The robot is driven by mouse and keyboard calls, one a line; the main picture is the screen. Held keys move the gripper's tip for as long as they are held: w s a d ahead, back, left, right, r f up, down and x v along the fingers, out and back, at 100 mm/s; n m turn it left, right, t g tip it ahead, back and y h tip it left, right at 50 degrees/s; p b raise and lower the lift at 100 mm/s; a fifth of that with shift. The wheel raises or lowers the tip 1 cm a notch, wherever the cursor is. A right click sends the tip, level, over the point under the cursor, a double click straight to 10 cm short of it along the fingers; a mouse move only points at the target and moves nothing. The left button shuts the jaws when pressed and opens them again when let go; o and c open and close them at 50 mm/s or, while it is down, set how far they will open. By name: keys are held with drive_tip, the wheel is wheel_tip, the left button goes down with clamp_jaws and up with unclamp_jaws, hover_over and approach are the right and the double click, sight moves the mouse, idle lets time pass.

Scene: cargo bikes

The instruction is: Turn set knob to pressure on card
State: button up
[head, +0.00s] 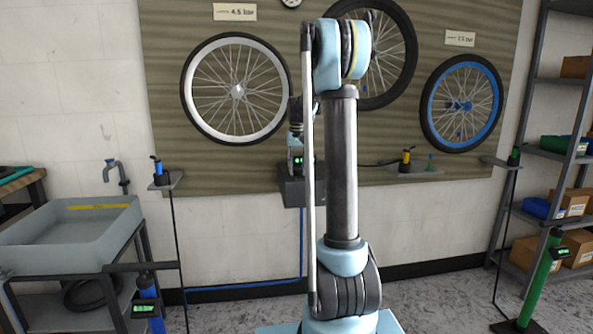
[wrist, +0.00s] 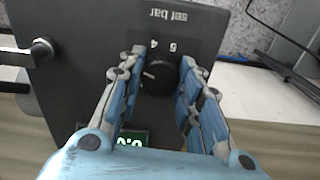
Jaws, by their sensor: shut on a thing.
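The black round set knob (wrist: 158,78) sits on the dark control box (wrist: 85,60) in the wrist view, between my gripper's (wrist: 160,60) two blue-padded fingers, which are shut on it. A pale mark shows on the knob's left side. Upside-down "set bar" lettering and the numbers 4 and 5 show above it. A green display (wrist: 132,140), partly hidden by my gripper, seems to read 0.0. In the head view, the box (head: 292,192) is partly behind my arm. A card reading about 4.5 bar (head: 235,12) hangs above the white-rimmed wheel (head: 238,88); another card (head: 460,38) is too blurred to read surely.
A blue-rimmed wheel (head: 461,104) and a black wheel (head: 385,45) hang on the board. A sink (head: 75,235) stands left, shelves (head: 555,130) right. In the wrist view, a lever fitting (wrist: 40,52) sticks out left of the knob. A blue hose (head: 245,286) runs low along the wall.

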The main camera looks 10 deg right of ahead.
drive_tip(key=m, duration=0.7)
drive_tip(key=shift+w+a, duration=0.1)
drive_tip(key=m, duration=0.4)
drive_tip(key=shift+m, duration=1.7)
drive_tip(key=shift+w+a, duration=0.1)
drive_tip(key=o, duration=1.1)
drive_tip(key=shift+c, duration=0.2)
